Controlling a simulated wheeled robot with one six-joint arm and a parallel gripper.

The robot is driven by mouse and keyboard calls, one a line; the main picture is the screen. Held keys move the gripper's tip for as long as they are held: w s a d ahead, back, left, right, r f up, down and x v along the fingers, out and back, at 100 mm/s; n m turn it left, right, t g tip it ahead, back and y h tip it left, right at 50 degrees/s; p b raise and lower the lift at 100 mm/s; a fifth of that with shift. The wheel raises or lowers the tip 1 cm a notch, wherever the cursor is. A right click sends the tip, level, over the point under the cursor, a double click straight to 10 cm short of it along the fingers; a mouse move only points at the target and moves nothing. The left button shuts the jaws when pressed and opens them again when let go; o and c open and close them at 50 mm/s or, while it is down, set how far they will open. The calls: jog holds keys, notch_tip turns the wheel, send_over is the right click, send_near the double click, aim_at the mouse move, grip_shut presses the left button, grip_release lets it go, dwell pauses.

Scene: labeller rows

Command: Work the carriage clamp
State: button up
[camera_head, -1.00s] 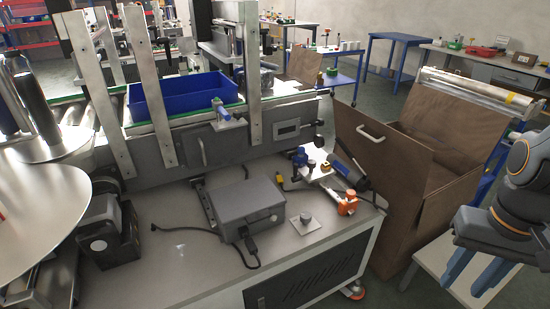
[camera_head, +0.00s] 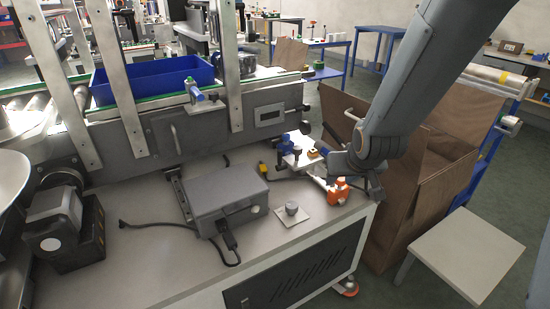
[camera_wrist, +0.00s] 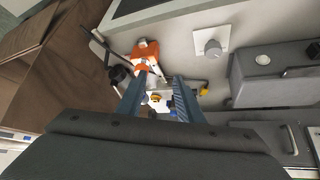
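I cannot tell for certain which part is the carriage clamp. A small fixture on the bench's right end has an orange body (camera_head: 338,190), a pale plate and a blue part (camera_head: 284,143). In the wrist view the orange body (camera_wrist: 147,54) lies just beyond my fingertips, slightly left. A small yellow knob (camera_wrist: 156,97) shows between the fingers. My gripper (camera_wrist: 158,84) is open, two blue fingers apart, above the fixture, with nothing seen held. In the head view my arm reaches down from upper right, and the wrist hides part of the fixture and the fingers.
A grey box (camera_head: 225,195) with a cable and a round knob on a plate (camera_head: 292,210) stand left of the fixture. The conveyor with a blue tray (camera_head: 152,80) runs behind. A brown carton (camera_head: 400,215) stands close at right. A pale stool (camera_head: 465,252) is in front.

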aim_at(281, 153)
jog(key=w+a+f+n+t+y+b, duration=0.1)
jog(key=w+a+f+t+y+b, duration=0.1)
jog(key=w+a+t+b, duration=0.1)
jog(key=w+a+f+n+t+y+b, duration=0.1)
jog(key=w+a+f+t+y+b, duration=0.1)
jog(key=w+a+b, duration=0.3)
jog(key=w+a+f+t+y+b, duration=0.2)
jog(key=w+a+t+b, duration=0.2)
jog(key=w+a, duration=0.4)
jog(key=shift+w+f+n+t, duration=0.1)
jog(key=shift+w+n+t, duration=0.25)
jog(key=shift+w, duration=0.65)
jog(key=b+x, duration=0.1)
jog(key=x, duration=0.6)
jog(key=shift+w+a, duration=0.25)
jog(key=shift+w, duration=0.05)
grip_shut()
